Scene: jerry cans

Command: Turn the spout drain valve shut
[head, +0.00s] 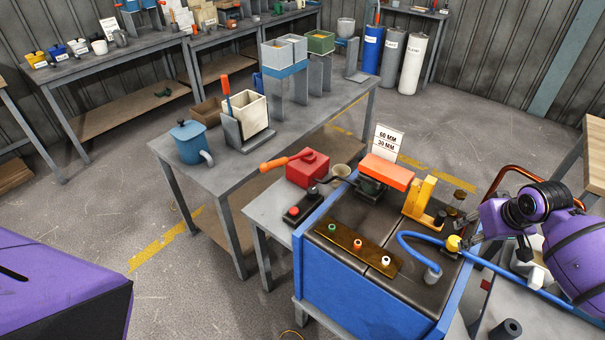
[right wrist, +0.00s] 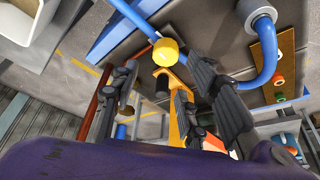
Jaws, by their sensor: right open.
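A blue spout pipe (head: 412,242) curves over the dark top of a blue-sided bench. It carries a round yellow valve knob (head: 453,243), which also shows in the right wrist view (right wrist: 166,52). My right gripper (head: 470,246) is just right of the knob in the head view. Nothing is held. I cannot tell whether a finger touches the knob. My left gripper is not in view.
A yellow bracket (head: 420,200) and an orange-topped block (head: 386,172) stand behind the pipe. A panel with coloured buttons (head: 358,246) lies to its left. A grey cylinder (head: 433,276) sits at the pipe's lower end. A grey table (head: 240,165) holds bins farther back.

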